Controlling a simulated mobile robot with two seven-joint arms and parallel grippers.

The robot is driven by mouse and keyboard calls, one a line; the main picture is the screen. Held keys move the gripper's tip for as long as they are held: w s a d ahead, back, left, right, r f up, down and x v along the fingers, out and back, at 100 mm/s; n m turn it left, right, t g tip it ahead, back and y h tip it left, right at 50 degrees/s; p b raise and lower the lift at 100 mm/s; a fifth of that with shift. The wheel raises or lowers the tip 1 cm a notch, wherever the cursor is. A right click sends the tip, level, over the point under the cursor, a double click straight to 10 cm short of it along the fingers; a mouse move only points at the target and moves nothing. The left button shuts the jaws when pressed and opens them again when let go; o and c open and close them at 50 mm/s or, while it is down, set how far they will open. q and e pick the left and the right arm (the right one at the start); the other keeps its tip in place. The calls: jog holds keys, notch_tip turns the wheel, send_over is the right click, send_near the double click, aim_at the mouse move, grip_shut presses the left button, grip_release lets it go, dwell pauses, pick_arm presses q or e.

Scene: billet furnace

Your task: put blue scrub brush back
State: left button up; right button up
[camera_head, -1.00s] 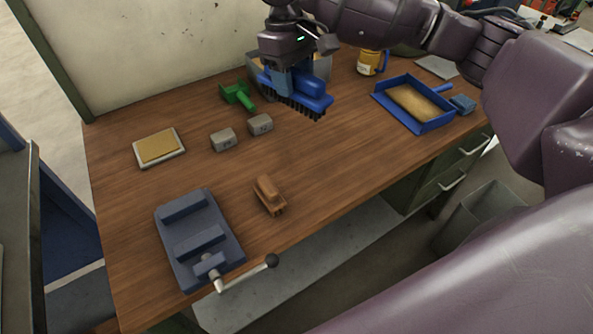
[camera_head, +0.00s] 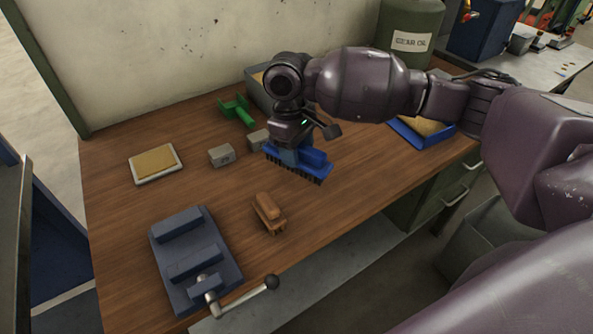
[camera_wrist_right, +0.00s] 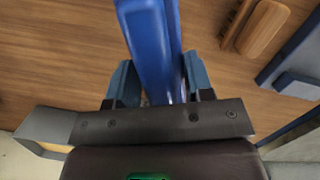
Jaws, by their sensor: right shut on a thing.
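The blue scrub brush (camera_head: 311,161) has black bristles pointing down. My right gripper (camera_head: 290,150) is shut on it from above, in the middle of the bench, to the right of the small grey blocks. The bristles are at or just above the bench top; I cannot tell if they touch. In the right wrist view the brush (camera_wrist_right: 150,40) runs between the two blue-grey fingers of my right gripper (camera_wrist_right: 155,85). My left gripper is not in view.
A brown wooden brush (camera_head: 268,213) and a grey vise (camera_head: 195,262) stand at the front of the wooden bench (camera_head: 130,225). A green tool (camera_head: 238,110), a grey block (camera_head: 221,155) and a sponge tray (camera_head: 156,164) lie behind. A blue tray (camera_head: 438,139) is at right.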

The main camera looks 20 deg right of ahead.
notch_tip(320, 180, down, 6)
jog(key=shift+r+b, duration=0.2)
jog(key=shift+b, duration=0.3)
jog(key=shift+f, duration=0.35)
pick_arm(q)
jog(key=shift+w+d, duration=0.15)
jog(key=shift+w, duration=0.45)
pick_arm(e)
jog(key=shift+r, duration=0.1)
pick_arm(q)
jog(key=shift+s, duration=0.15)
pick_arm(e)
jog(key=o, duration=0.8)
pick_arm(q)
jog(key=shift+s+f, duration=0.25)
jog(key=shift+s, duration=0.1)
pick_arm(e)
jog(key=shift+o, duration=0.2)
